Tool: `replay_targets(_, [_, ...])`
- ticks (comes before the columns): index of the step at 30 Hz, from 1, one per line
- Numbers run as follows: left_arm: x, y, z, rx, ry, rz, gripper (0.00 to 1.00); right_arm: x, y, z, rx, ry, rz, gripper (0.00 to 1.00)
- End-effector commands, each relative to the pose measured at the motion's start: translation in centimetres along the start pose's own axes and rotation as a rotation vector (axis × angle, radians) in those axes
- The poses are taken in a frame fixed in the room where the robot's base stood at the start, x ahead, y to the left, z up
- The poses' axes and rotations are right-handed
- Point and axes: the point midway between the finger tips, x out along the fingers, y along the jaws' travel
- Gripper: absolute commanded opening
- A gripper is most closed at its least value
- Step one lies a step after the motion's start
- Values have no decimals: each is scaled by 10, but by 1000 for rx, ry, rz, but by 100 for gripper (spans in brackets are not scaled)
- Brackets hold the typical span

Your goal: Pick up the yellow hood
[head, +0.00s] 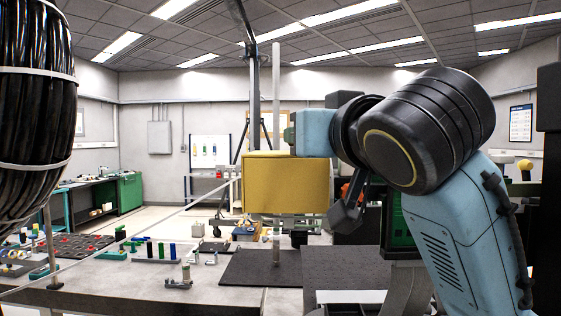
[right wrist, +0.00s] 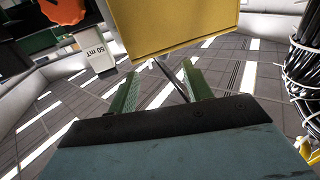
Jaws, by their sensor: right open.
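The yellow hood (head: 286,187) is a box-like cover in the middle of the head view, above the dark mat on the bench. Its lower part fills the top of the right wrist view (right wrist: 175,28). My right gripper (head: 289,134) is at the hood's upper edge in the head view, with its arm coming in from the right. In the right wrist view its two green fingers (right wrist: 160,78) are apart with nothing between them, and the hood lies just beyond the fingertips. I cannot tell whether they touch it. My left gripper is not in view.
A large black coil bundle (head: 35,110) hangs at the left. The bench (head: 120,285) holds several small coloured parts and a dark mat (head: 345,268). A thin post (head: 276,243) stands below the hood. A device with an orange knob (right wrist: 63,10) shows in the right wrist view.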

Motion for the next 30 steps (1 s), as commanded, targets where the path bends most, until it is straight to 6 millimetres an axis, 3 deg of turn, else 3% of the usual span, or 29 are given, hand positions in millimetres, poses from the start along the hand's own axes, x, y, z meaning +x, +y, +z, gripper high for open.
replay_targets(3, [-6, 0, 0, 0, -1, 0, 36, 20, 1, -1, 0, -3, 3, 50])
replay_targets(11, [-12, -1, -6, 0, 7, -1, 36, 40, 0, -1, -1, -3, 2, 50])
replay_targets(19, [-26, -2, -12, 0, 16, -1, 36, 78, -3, -2, -1, -3, 3, 50])
replay_targets(28, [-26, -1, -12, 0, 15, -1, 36, 84, -3, -1, -1, 0, 1, 50])
replay_targets(30, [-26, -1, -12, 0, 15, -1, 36, 84, -3, -1, 0, 0, 1, 43])
